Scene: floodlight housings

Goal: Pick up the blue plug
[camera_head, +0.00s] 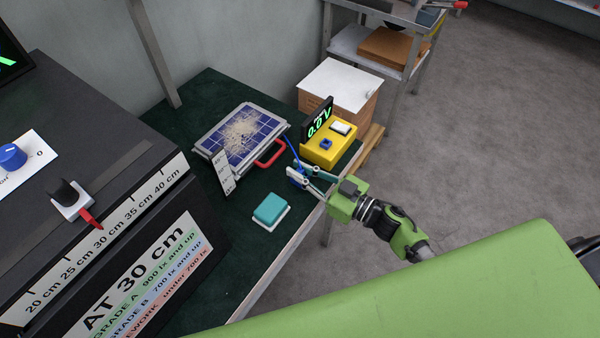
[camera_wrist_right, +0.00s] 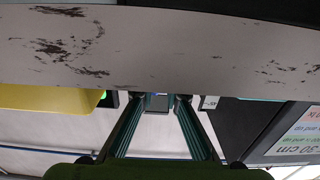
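The blue plug (camera_head: 297,176) shows in the head view at the fingertips of my right gripper (camera_head: 303,172), with a thin blue cable (camera_head: 289,146) rising from it. The right gripper reaches in from the right over the table's right edge. Its two teal fingers stand apart, and contact with the plug cannot be made out. In the right wrist view, the right gripper (camera_wrist_right: 160,102) has a gap between its fingertips, with a small blue spot (camera_wrist_right: 156,93) in it. My left gripper is not in view.
A yellow meter box (camera_head: 330,151) with a blue button or socket stands just behind the gripper. A teal block (camera_head: 270,208) on a white pad sits in front. The dark green tabletop (camera_head: 190,100) is clear at the back.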

